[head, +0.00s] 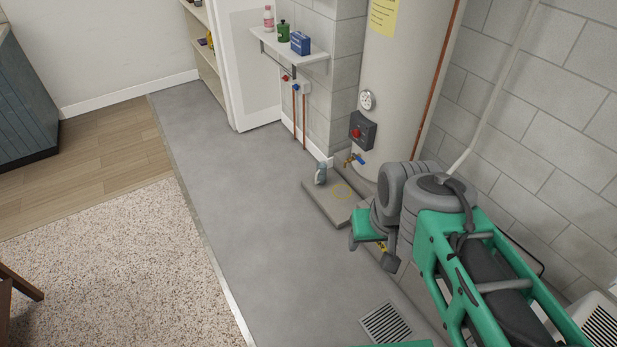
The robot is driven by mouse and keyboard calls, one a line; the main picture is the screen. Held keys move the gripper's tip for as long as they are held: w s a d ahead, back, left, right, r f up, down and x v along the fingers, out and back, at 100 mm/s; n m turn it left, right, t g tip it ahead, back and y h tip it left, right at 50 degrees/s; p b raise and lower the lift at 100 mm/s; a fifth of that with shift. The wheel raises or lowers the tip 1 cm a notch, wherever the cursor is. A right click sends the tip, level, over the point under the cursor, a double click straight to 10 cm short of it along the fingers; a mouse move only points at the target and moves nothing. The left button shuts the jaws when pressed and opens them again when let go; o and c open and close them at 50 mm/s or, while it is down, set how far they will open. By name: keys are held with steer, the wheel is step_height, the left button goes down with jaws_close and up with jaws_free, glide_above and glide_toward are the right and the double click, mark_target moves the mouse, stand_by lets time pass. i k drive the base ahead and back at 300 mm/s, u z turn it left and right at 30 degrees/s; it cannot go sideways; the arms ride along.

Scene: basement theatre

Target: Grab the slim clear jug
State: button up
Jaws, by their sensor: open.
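I cannot make out a slim clear jug for certain. A small grey-blue object (321,173) stands on the low grey slab (323,207) at the foot of the water heater; it is too small to tell what it is. My gripper (372,250) is at the end of my green and grey arm, in front of the slab's right end in the picture. It is open, with nothing seen between its fingers. My arm hides part of the floor behind it.
The tall cream water heater (400,75) has a brass tap (354,159) low down. A wall shelf (290,50) holds a pink bottle, a green bottle and a blue box. A floor vent (387,322) lies near the front. The grey floor (235,190) left of the slab is clear.

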mark_target(321, 166)
steer(key=u, duration=0.1)
steer(key=i, duration=0.95)
steer(key=u, duration=0.45)
steer(key=i, duration=1.65)
steer(key=u, duration=0.2)
